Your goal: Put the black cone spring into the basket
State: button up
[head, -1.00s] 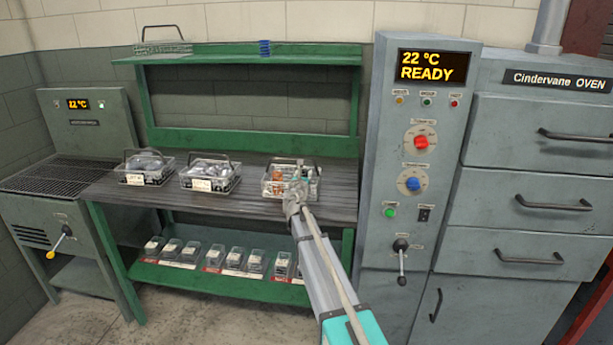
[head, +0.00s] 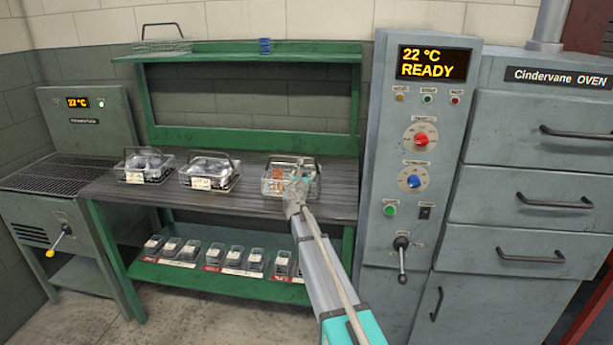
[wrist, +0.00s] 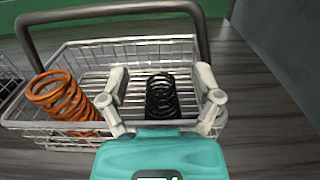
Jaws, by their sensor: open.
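A wire basket (head: 264,186) stands at the right end of the green workbench, in front of my arm. In the wrist view its wire rim and dark handle (wrist: 110,12) show. A black coil spring (wrist: 161,97) stands inside this basket, between my fingers; I cannot tell clearly whether it tapers. An orange spring (wrist: 62,96) leans at the basket's left side. My gripper (wrist: 160,78) is open, with one finger on each side of the black spring and no clear contact. In the head view my gripper (head: 299,188) partly hides the basket.
Two more filled wire baskets (head: 145,166) (head: 209,172) stand to the left on the bench. Small clear bins (head: 234,257) line the lower shelf. An empty basket (head: 162,46) and a blue spring (head: 265,46) sit on the top shelf. The oven (head: 417,230) stands close on the right.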

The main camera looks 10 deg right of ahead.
jog(key=shift+r, duration=0.2)
jog(key=shift+r+p, duration=0.35)
jog(key=shift+p, duration=0.2)
jog(key=shift+s+r, duration=0.15)
jog(key=shift+s, duration=0.05)
jog(key=v, duration=1.1)
jog(key=shift+s+a, duration=0.15)
jog(key=shift+s, duration=0.15)
